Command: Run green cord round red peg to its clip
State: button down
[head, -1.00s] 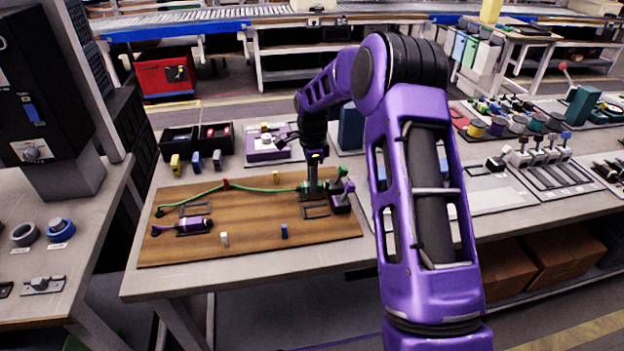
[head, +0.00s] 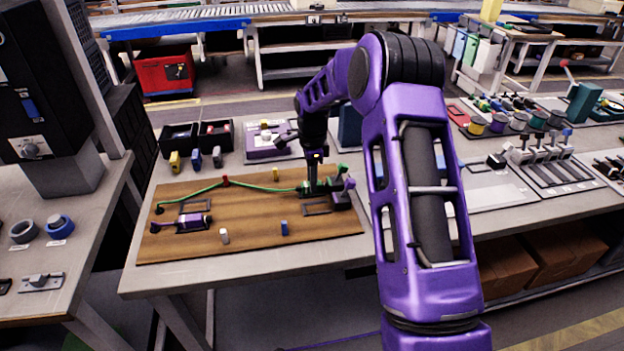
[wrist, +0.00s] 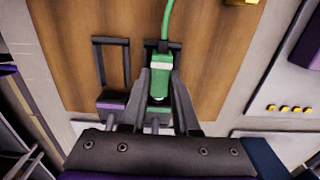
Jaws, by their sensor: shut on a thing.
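A green cord (head: 195,192) runs over the wooden board (head: 265,240) from a dark anchor at the left edge to the red peg (head: 225,181). It bends at the peg, then continues right to a green plug (head: 306,188). In the wrist view the green plug (wrist: 160,78) lies lengthwise between the fingers of my gripper (wrist: 160,92), which is shut on it. A black clip-like bracket (wrist: 174,46) straddles the plug's cord end; I cannot tell whether the plug is seated. In the head view my gripper (head: 314,186) is at the board's right side and partly hides the plug.
A purple connector (head: 193,221) lies at the board's left. A yellow peg (head: 276,174), white peg (head: 224,236) and blue peg (head: 284,228) stand on the board. A black frame (wrist: 112,65) is beside the plug.

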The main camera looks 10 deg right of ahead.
dwell(0.4)
jog(key=c, duration=0.6)
grip_release()
notch_tip(320, 180, up, 17)
jog(key=shift+r+p, duration=0.2)
jog(key=shift+p, duration=0.75)
